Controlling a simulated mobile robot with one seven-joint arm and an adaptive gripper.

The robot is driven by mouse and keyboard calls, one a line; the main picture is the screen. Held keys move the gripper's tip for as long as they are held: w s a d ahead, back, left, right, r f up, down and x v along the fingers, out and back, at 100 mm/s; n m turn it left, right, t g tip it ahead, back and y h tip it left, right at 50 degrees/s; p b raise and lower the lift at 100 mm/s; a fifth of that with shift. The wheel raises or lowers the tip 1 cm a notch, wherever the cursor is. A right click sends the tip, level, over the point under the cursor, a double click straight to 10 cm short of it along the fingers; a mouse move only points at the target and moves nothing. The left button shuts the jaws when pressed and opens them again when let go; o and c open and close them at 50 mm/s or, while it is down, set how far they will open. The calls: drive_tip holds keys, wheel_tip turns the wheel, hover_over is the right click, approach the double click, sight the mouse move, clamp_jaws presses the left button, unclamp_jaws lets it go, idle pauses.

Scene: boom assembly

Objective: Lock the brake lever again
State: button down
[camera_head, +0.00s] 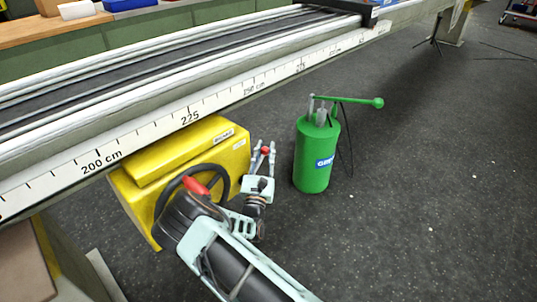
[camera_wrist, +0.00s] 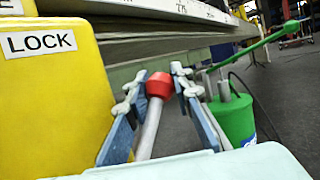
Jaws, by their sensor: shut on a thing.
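The brake lever is a grey rod with a red knob (camera_wrist: 159,84), standing beside the yellow brake box (camera_wrist: 58,95). A "LOCK" label (camera_wrist: 38,42) is on the box to the left of the lever. My gripper (camera_wrist: 157,92) is shut on the brake lever, with one finger on each side of the rod near the knob. In the head view my gripper (camera_head: 264,158) is just right of the yellow box (camera_head: 190,155), and the red knob (camera_head: 265,150) shows between the fingers. The lever's foot is hidden by the gripper.
A green pump (camera_head: 316,160) with a long green handle stands close to the right of my gripper. A long boom with a centimetre scale (camera_head: 190,112) runs above and behind the box. A black handwheel (camera_head: 212,176) is on the box front.

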drive_tip(key=c, duration=1.7)
unclamp_jaws()
drive_tip(key=shift+o, duration=0.2)
drive_tip(key=shift+s, duration=0.1)
drive_tip(key=v, duration=0.8)
drive_tip(key=shift+d, duration=0.2)
drive_tip(key=shift+f, duration=0.1)
